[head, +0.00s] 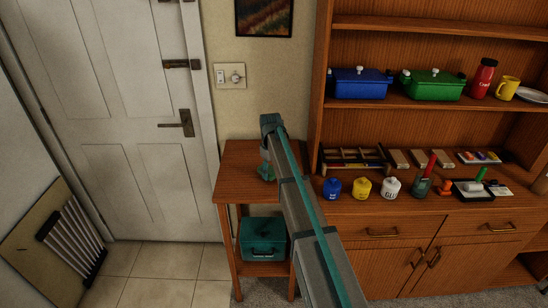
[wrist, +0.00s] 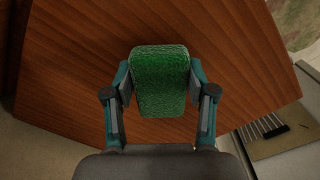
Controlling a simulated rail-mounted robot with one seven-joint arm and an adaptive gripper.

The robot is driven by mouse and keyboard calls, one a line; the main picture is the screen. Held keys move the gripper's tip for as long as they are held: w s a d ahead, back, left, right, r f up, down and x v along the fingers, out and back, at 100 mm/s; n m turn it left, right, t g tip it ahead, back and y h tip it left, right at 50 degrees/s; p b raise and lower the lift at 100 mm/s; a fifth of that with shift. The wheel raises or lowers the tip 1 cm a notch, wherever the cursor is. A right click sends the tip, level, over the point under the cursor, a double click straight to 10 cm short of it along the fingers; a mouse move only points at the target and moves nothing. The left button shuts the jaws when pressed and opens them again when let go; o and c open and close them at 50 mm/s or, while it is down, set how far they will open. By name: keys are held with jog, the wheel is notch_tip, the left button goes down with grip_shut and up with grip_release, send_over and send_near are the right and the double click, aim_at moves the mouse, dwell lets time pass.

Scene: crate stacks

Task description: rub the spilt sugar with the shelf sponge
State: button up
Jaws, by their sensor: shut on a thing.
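My gripper (wrist: 160,88) is shut on a green sponge (wrist: 161,65), with one finger on each side of it. The sponge is over the wooden top of a small side table (wrist: 75,60). I cannot tell whether it touches the top. In the head view my gripper (head: 266,168) is low over that side table (head: 235,174), partly hidden by my arm. No spilt sugar shows in either view; the sponge and arm cover part of the tabletop.
A teal box (head: 262,240) stands on the side table's lower shelf. To the right, a wooden cabinet (head: 400,222) bears blue, yellow and white pots (head: 391,187) and other small things. A blue box (head: 360,84) and a green box (head: 434,86) stand higher. A door (head: 120,120) is left.

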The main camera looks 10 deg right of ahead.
jog(key=shift+a+r+p, duration=0.15)
jog(key=shift+r+p, duration=0.05)
jog(key=shift+r, duration=0.4)
jog(key=shift+a+r+p, duration=0.15)
jog(key=shift+r, duration=0.4)
jog(key=shift+r+p, duration=1.05)
jog(key=shift+r, duration=1.1)
jog(key=shift+f, duration=0.1)
